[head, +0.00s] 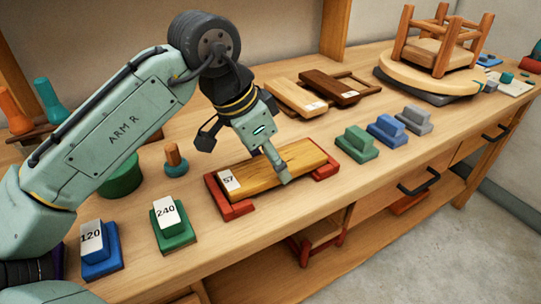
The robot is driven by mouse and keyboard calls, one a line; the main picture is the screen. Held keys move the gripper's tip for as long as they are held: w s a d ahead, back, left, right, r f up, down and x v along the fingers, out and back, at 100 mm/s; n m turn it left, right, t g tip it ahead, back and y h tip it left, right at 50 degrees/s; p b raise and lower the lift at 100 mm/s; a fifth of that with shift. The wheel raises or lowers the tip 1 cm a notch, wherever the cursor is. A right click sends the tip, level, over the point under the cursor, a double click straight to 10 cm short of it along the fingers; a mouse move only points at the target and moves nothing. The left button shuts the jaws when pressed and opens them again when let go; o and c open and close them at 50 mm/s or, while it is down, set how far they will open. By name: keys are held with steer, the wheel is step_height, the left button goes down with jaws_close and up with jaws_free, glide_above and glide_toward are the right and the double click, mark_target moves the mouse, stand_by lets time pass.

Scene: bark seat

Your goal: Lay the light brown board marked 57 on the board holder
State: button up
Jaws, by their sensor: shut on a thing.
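The light brown board marked 57 (255,179) lies level between the red end pieces of the board holder (238,210), in the middle of the bench. Its white label faces up at its left end. My gripper (282,172) comes down from above and is shut on the board, right of its middle. The far finger is mostly hidden. I cannot tell whether the board rests fully on the holder or sits slightly above it.
Green (357,144), blue (387,130) and grey blocks stand to the right. Blocks labelled 120 (100,250) and 240 (173,225) stand front left. Two boards (300,98) lie on a wooden rack behind.

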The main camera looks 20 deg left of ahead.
steer(key=shift+s+d+f, duration=0.1)
steer(key=shift+s+f, duration=0.05)
steer(key=shift+f, duration=0.3)
stand_by(0.5)
steer(key=o, duration=1.4)
steer(key=shift+d+f+b, duration=0.1)
steer(key=shift+d+b, duration=0.05)
steer(key=shift+b, duration=0.2)
steer(key=shift+c, duration=0.2)
steer(key=shift+o, duration=1.7)
steer(key=r+p, duration=0.3)
steer(key=shift+w+a+r+p, duration=0.2)
steer(key=shift+w+p, duration=0.05)
steer(key=shift+p, duration=0.1)
step_height(320, 180, up, 4)
steer(key=p, duration=0.3)
steer(key=shift+s+f, duration=0.1)
steer(key=shift+f, duration=0.05)
